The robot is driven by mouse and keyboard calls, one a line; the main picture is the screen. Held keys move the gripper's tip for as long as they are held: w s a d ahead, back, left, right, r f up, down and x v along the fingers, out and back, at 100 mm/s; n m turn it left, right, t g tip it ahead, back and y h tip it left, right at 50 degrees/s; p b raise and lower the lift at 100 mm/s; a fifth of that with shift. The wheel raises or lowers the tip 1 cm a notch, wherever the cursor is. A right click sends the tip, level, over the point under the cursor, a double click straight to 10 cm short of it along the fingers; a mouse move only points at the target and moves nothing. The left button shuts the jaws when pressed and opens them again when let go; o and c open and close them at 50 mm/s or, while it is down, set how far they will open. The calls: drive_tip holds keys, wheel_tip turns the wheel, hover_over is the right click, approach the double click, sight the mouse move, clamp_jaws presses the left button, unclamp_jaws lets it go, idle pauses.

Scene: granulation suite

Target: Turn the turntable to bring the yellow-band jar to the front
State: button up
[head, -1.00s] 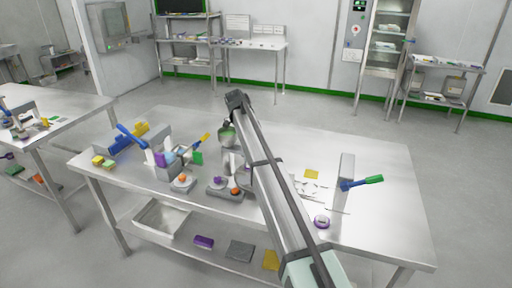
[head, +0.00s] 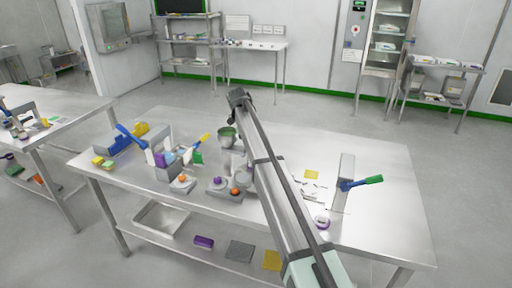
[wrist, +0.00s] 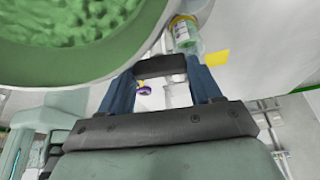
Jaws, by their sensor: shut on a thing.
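In the wrist view the two blue fingers of my gripper (wrist: 160,85) stand apart, with a dark grey bar (wrist: 160,66) spanning between their tips. Close to them at upper left is a large round bowl (wrist: 120,78) with lumpy green contents. Beyond the fingertips is a small jar (wrist: 185,32) with green and pale yellow on it; I cannot tell whether this is the yellow-band jar. In the head view the bowl (head: 227,134) is near the table's middle, beside my arm. My gripper is not clear there, and I cannot make out the turntable's disc; my arm covers part of that area.
Orange- and purple-topped items (head: 217,182) crowd the left front. The right front is mostly clear.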

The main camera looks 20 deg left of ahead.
drive_tip(key=o, duration=1.5)
drive_tip(key=s+d+r+t+y, duration=0.1)
drive_tip(key=d+r+y, duration=0.5)
drive_tip(key=r+y, duration=0.45)
drive_tip(key=shift+h, duration=0.85)
drive_tip(key=x, duration=1.1)
drive_tip(key=shift+w+a+f, duration=0.2)
drive_tip(key=shift+a, duration=0.15)
drive_tip(key=shift+c, duration=0.3)
